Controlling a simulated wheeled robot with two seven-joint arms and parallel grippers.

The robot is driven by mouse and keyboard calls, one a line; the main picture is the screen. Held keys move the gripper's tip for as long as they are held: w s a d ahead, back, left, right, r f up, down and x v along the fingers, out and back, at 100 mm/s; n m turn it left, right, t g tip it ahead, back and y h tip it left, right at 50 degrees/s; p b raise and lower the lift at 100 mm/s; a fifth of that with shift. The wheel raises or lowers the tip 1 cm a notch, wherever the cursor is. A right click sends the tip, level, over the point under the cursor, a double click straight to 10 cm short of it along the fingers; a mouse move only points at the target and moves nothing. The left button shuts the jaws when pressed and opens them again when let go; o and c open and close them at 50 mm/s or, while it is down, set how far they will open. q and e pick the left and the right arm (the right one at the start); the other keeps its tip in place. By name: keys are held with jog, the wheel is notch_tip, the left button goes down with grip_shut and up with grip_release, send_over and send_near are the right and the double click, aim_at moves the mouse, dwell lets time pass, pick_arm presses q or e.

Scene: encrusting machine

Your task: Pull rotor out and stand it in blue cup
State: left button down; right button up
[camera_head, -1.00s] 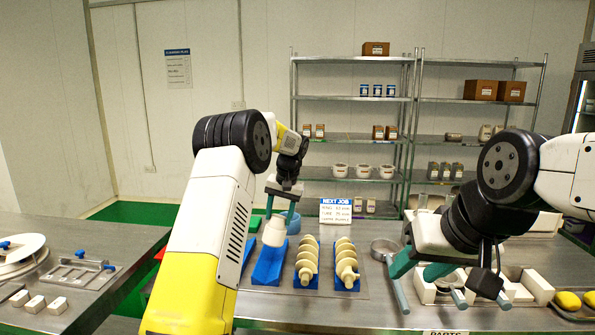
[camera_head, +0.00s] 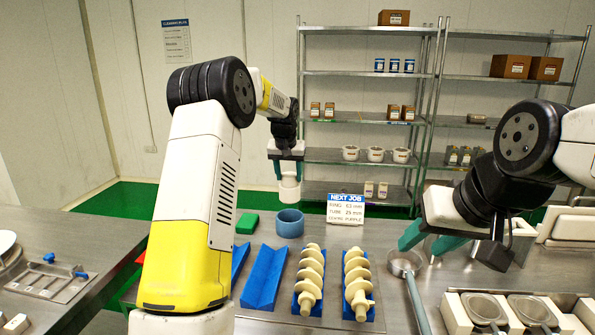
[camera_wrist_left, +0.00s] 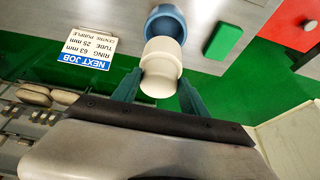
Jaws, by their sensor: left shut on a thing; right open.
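The rotor, a white stepped cylinder (camera_head: 289,188), hangs roughly upright from my left gripper (camera_head: 288,170), which is shut on its upper part. It also shows in the left wrist view (camera_wrist_left: 161,66) between the teal fingers. The blue cup (camera_head: 289,222) stands on the metal table just below the rotor in the head view. In the left wrist view the cup (camera_wrist_left: 166,15) shows its open mouth, partly hidden behind the rotor's end. The rotor looks outside the cup; the exact gap is unclear. My right gripper (camera_head: 431,241) is open and empty over the table's right side.
An empty blue cradle (camera_head: 265,277) lies in front of the cup. Two cream screws (camera_head: 310,275) rest in blue holders to its right. A green block (camera_head: 247,223) is left of the cup. A job sign (camera_head: 345,208) stands to the right. A metal ring with handle (camera_head: 405,264) lies near my right gripper.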

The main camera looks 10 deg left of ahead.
aim_at(288, 186)
pick_arm(q)
notch_tip(288, 186, down, 4)
jog(key=shift+r, duration=0.2)
jog(key=shift+s+d, duration=0.1)
jog(key=shift+s, duration=0.05)
dwell(0.9)
jog(key=shift+f, duration=1.55)
jog(key=shift+f, duration=2.5)
